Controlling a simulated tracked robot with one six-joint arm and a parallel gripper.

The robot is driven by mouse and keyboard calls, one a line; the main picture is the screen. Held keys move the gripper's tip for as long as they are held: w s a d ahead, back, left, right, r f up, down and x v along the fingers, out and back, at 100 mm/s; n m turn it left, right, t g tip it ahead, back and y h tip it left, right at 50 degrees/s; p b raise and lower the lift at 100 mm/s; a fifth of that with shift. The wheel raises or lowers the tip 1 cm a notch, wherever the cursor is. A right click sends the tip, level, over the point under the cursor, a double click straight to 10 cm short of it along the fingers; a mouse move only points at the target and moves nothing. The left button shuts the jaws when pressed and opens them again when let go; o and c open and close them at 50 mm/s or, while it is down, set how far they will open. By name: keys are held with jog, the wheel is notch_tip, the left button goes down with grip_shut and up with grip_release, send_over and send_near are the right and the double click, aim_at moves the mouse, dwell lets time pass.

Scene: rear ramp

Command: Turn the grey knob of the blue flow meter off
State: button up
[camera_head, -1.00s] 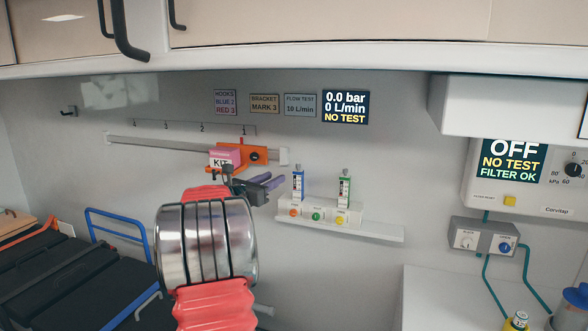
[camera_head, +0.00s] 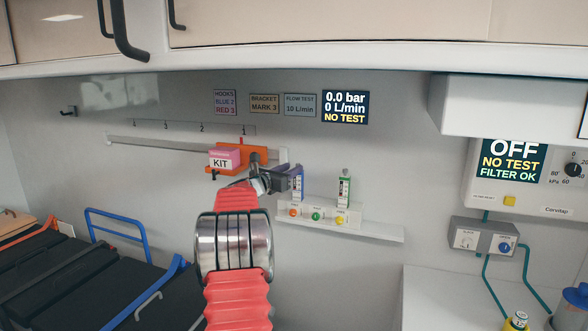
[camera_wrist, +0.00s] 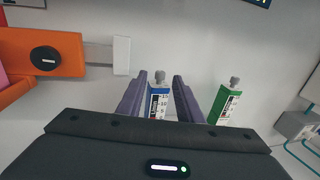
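The blue flow meter (camera_wrist: 158,104) stands upright on the wall shelf, with its grey knob (camera_wrist: 160,76) on top. In the wrist view the meter shows between the two fingers of my gripper (camera_wrist: 160,85). The fingers are spread, with a gap on each side of the meter. The knob appears about level with the fingertips, and I cannot tell the exact depth. In the head view my gripper (camera_head: 288,180) covers much of the blue meter (camera_head: 298,188). The wall display (camera_head: 345,107) reads 0.0 bar, 0 L/min, NO TEST.
A green flow meter (camera_wrist: 226,103) stands close on the right. The shelf (camera_head: 370,231) carries orange, green and yellow buttons. An orange bracket (camera_wrist: 40,50) with a black knob sits on the rail to the left, with a pink KIT box (camera_head: 222,158). A cabinet hangs overhead.

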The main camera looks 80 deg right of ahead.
jog(key=shift+x, duration=1.25)
jog(key=shift+c, duration=0.4)
grip_shut()
